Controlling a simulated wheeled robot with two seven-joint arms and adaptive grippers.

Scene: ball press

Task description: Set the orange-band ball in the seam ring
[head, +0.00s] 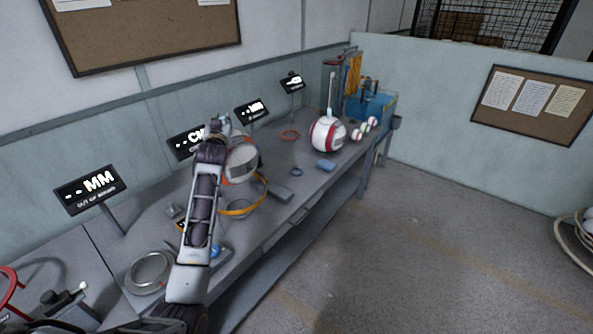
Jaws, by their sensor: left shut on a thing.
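The orange-band ball (241,166) is pale grey with an orange band and shows just right of my left arm, above the grey bench. The arm hides its left side. My left gripper (220,126) is at the ball's upper left and is shut on it; the contact itself is mostly hidden. I cannot tell which is the seam ring. My right gripper is not in view.
A red-and-white ball (327,134) stands farther along the bench, with small balls (364,129) beside it. Display signs (91,189) line the back.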

